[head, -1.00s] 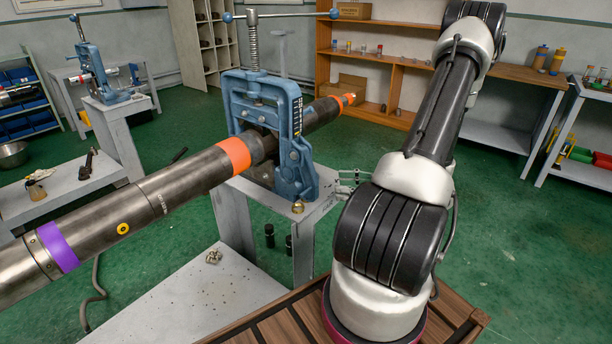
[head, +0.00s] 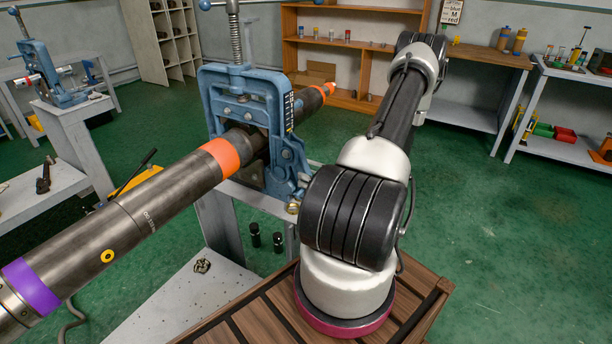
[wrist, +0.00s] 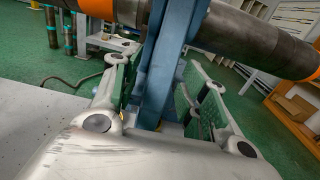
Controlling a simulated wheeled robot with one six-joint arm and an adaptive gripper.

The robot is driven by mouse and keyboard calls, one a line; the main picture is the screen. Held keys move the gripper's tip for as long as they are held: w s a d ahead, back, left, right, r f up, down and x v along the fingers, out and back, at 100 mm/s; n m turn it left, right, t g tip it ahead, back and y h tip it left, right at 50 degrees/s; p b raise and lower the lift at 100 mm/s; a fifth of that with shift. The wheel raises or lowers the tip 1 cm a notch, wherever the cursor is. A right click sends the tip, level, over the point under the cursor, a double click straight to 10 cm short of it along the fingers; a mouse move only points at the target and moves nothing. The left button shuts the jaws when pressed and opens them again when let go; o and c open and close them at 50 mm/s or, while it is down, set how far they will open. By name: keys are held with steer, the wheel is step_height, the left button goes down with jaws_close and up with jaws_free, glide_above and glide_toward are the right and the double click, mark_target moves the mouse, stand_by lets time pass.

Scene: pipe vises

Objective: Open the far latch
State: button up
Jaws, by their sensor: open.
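The blue pipe vise (head: 268,88) stands on a grey stand with a long dark pipe (head: 128,212) through it. Its tall screw rises from the top. In the wrist view, a blue upright part of the vise (wrist: 165,70) stands between the green-padded fingers of my gripper (wrist: 157,62). The gripper is open, one finger on each side of that part; I cannot tell whether either touches it. In the head view my gripper is mostly hidden behind my arm and the vise's right side. I cannot clearly make out the latch itself.
The pipe, with orange bands (head: 220,157) and a purple band (head: 32,286), crosses close above the gripper in the wrist view. A second blue vise (head: 50,75) stands at the back left. Wooden shelves (head: 345,62) stand behind. The green floor at right is clear.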

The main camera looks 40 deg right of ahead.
steer(key=shift+w+a, duration=0.25)
steer(key=shift+w, duration=0.4)
jaws_close()
